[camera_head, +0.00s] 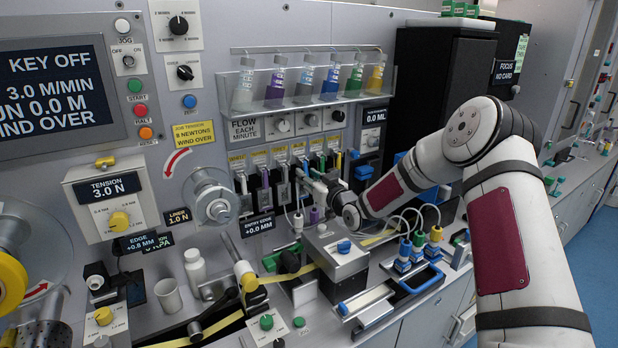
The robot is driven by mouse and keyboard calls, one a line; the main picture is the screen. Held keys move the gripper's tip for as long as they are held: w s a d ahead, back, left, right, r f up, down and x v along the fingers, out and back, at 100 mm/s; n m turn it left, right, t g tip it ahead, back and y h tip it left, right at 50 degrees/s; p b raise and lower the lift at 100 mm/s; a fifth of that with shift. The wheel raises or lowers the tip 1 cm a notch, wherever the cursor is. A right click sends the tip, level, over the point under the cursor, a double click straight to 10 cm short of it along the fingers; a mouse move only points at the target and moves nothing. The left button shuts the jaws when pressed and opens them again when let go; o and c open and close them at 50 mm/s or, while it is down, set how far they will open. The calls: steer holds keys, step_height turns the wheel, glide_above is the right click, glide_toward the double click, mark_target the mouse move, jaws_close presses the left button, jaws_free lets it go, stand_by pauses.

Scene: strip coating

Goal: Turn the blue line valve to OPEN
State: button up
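A row of line valves with coloured handles stands under yellow tags on the panel. The blue line valve (306,167) is in the right half of this row, between a grey-white handle and a green one. Its handle looks roughly upright, but its exact setting is too small to read. My gripper (312,182) is at the row, just below and in front of the blue handle. It overlaps the lower part of the valves in this view. I cannot tell whether it touches the blue handle or whether its fingers are open or shut.
Bottles with coloured liquid, one of them blue (331,78), stand on a shelf above the valves. Neighbouring purple (264,178) and green (322,161) handles are close by.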

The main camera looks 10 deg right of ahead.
steer(key=shift+c, duration=0.2)
jaws_close()
